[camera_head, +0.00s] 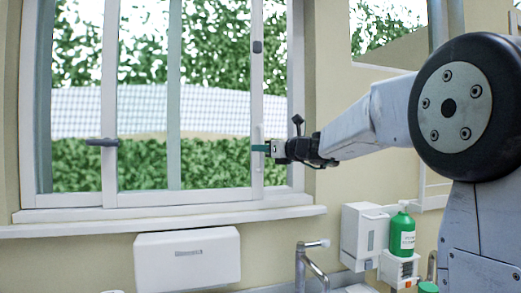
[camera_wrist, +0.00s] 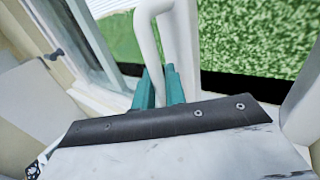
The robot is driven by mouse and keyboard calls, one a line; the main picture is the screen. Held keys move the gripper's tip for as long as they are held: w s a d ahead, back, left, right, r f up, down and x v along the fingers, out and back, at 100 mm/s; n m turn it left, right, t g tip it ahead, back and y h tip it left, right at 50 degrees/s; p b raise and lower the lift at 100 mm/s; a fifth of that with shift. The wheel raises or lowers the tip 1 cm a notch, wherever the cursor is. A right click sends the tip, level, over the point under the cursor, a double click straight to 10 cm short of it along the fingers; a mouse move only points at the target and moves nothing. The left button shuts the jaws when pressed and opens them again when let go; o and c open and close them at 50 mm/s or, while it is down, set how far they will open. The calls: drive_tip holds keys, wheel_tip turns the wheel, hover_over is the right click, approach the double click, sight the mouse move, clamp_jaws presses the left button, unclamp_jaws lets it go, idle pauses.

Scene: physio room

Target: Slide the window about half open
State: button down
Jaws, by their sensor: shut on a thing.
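The window (camera_head: 215,199) has white frames, with greenery and a pale band outside. Its sash has a right upright (camera_head: 257,80) standing a little left of the right jamb (camera_head: 296,80). A narrow strip of greenery shows between them; I cannot tell if glass fills it. My gripper (camera_head: 266,147) reaches in from the right at that upright. In the wrist view my gripper's teal fingers (camera_wrist: 160,88) are shut around a white bar handle (camera_wrist: 152,45).
A grey latch (camera_head: 102,142) sits on the left upright. The sill (camera_head: 170,222) runs below. Beneath are a white dispenser (camera_head: 188,258), a tap (camera_head: 312,262), a wall box (camera_head: 362,235) and a green bottle (camera_head: 402,235). A mirror (camera_head: 395,55) hangs upper right.

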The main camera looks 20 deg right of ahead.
drive_tip(key=c, duration=1.6)
unclamp_jaws()
drive_tip(key=shift+o, duration=0.2)
drive_tip(key=v, duration=0.7)
drive_tip(key=shift+s+d, duration=0.2)
drive_tip(key=shift+s, duration=0.15)
